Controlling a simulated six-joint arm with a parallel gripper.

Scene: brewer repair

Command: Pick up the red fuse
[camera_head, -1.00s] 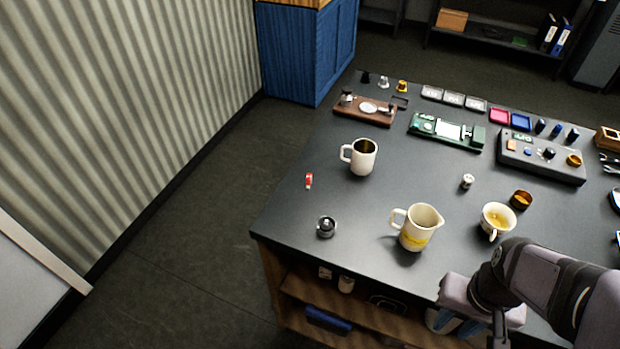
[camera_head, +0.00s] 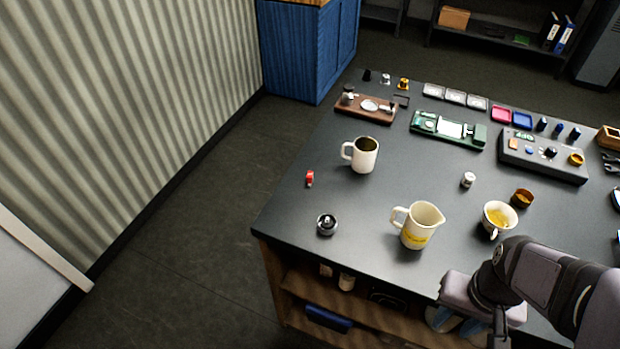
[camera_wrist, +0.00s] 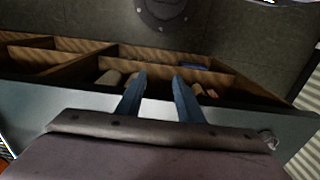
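The red fuse (camera_head: 310,178) is a small red piece with a pale spot. It lies on the dark tabletop (camera_head: 330,205) near its left edge, left of and a little nearer than the white mug. My gripper shows at the lower right in the head view, at the table's front edge, well away from the fuse. In the wrist view my gripper (camera_wrist: 160,80) has two blue fingers apart with nothing between them. The wrist view looks onto a wooden shelf unit below; I cannot make out the fuse there.
A white mug (camera_head: 364,155) stands near the fuse. A cream pitcher (camera_head: 417,225) and a cup (camera_head: 497,217) stand between fuse and arm. A green board (camera_head: 448,129) and a grey control box (camera_head: 543,155) are farther back.

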